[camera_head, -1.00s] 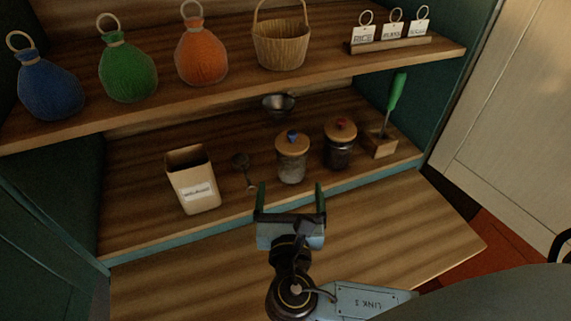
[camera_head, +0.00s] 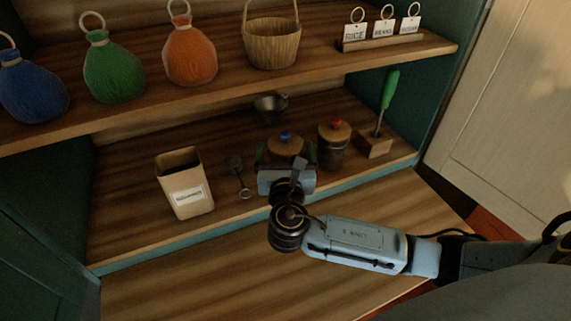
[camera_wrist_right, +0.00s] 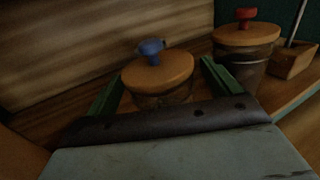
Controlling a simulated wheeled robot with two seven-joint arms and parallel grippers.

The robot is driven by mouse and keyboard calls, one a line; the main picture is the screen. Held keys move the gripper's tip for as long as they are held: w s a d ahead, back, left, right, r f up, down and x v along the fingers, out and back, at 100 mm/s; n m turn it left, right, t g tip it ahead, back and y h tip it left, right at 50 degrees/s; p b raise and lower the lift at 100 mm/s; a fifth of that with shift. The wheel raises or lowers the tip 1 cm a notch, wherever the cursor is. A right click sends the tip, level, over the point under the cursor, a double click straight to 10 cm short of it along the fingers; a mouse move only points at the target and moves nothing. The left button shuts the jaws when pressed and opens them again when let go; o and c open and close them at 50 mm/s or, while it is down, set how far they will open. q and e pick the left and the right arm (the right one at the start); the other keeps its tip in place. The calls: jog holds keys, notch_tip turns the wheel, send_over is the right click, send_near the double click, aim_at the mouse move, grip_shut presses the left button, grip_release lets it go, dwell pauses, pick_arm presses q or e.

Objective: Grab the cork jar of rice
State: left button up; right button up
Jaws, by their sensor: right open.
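The cork-lidded jar with a blue knob (camera_head: 286,145) stands on the lower shelf. Its pale contents are now mostly hidden behind my gripper. It also shows in the right wrist view as a round cork lid (camera_wrist_right: 172,72) over a glass body. My right gripper (camera_head: 286,155) is open, with one green finger on each side of this jar. In the right wrist view the fingers (camera_wrist_right: 158,78) flank the jar and visible gaps remain. A second cork jar with a red knob and dark contents (camera_head: 333,147) stands just to the right. My left gripper is not in view.
A beige labelled box (camera_head: 184,185), a dark whisk-like utensil (camera_head: 237,175) and a metal bowl (camera_head: 270,107) are on the lower shelf. A green-handled tool in a wooden block (camera_head: 375,144) is at right.

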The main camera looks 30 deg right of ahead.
jog(key=shift+w+d, duration=0.2)
jog(key=shift+w, duration=0.3)
jog(key=c, duration=1.7)
